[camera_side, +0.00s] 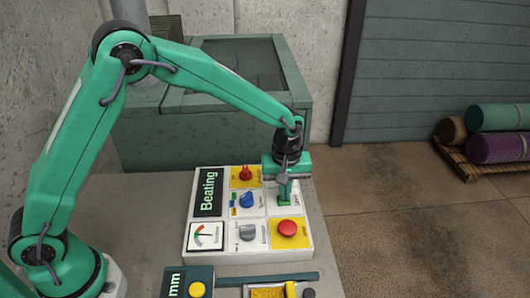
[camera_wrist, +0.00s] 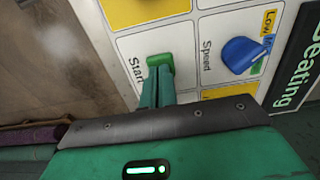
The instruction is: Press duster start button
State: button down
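The control panel (camera_side: 215,259) marked "Beating" stands on the bench. Its green button (camera_wrist: 160,62) sits in a white cell labelled "Start" in the wrist view. My gripper (camera_side: 285,196) points down over that cell in the side view. In the wrist view its two narrow fingers (camera_wrist: 158,76) lie together with nothing seen between them. Their tips overlap the near part of the green button, and I cannot tell whether they touch or press it. In the side view the button is mostly hidden by the fingers.
The panel also has a blue speed knob (camera_side: 247,200), a grey knob (camera_side: 247,232), a red switch (camera_side: 244,173), a large red button (camera_side: 288,228) and a gauge (camera_side: 206,236). A second device (camera_side: 187,283) lies in front. A green machine (camera_side: 160,140) stands behind. Rolled rugs (camera_side: 497,148) lie at right.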

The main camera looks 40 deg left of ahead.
jog(key=shift+s+a+f, duration=0.1)
jog(key=shift+s+f, duration=0.1)
jog(key=shift+f, duration=0.5)
notch_tip(320, 180, up, 15)
jog(key=shift+w, duration=0.25)
jog(key=shift+r, duration=0.1)
dwell(0.7)
jog(key=s+a+r+m+t, duration=0.3)
jog(key=s+a+r+m, duration=0.1)
jog(key=s+a+r, duration=0.55)
jog(key=s+a+f+m+t, duration=0.1)
jog(key=s+a+f+m, duration=0.1)
jog(key=s, duration=0.5)
jog(key=s+a+f+m+t, duration=0.1)
jog(key=s+a+m, duration=0.2)
jog(key=s, duration=0.5)
jog(key=shift+s+a+f, duration=0.2)
jog(key=shift+a+f, duration=0.2)
jog(key=shift+a, duration=0.2)
